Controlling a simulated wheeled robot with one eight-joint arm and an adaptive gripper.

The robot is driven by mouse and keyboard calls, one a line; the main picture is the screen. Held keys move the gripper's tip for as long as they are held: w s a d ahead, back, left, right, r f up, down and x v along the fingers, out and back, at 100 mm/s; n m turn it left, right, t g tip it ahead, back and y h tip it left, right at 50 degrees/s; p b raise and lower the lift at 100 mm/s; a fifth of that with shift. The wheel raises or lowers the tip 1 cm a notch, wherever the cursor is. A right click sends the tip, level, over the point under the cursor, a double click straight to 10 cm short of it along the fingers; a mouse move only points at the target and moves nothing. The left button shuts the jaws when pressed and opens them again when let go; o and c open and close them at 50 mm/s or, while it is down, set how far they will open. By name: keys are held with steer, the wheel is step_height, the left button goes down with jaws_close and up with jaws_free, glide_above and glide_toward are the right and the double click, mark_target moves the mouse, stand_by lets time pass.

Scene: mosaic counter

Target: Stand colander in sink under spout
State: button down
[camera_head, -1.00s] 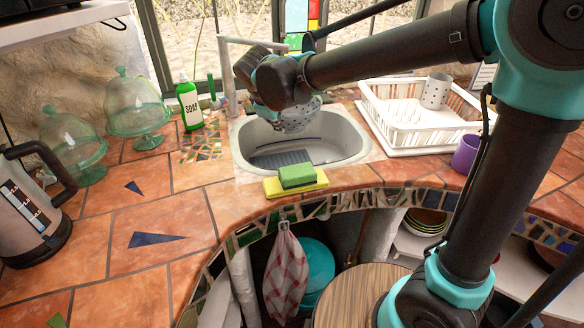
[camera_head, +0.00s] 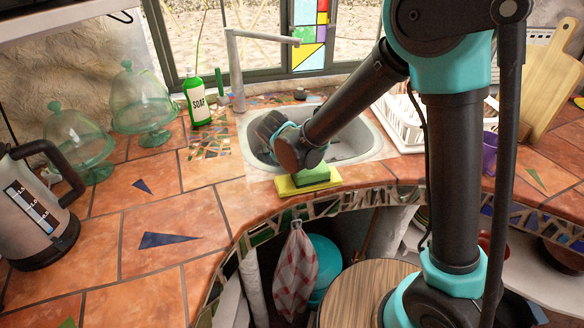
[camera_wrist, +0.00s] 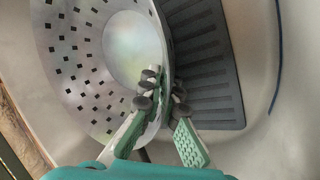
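The metal colander (camera_wrist: 88,60), pale with square holes, fills the left of the wrist view, its open side facing the camera. In the head view it is hidden behind my arm and gripper. My gripper (camera_wrist: 165,88) has one finger inside the colander and one outside, with the wall pinched between the fingertips. In the head view my gripper is down in the grey sink (camera_head: 375,142), at its left front part. The tall grey faucet (camera_head: 236,70) stands behind the sink, and its spout (camera_head: 270,37) reaches right. The colander's contact with the sink floor cannot be seen.
A green and yellow sponge pair (camera_head: 308,179) lies at the sink's front edge. A soap bottle (camera_head: 196,98) stands left of the faucet. A white dish rack (camera_head: 400,128) is right of the sink, partly behind my arm. A dark ribbed area (camera_wrist: 205,60) lies beside the colander.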

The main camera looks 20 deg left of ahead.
steer(key=shift+f, duration=1)
steer(key=c, duration=1.7)
jaws_free()
steer(key=shift+f, duration=0.1)
steer(key=v, duration=1.2)
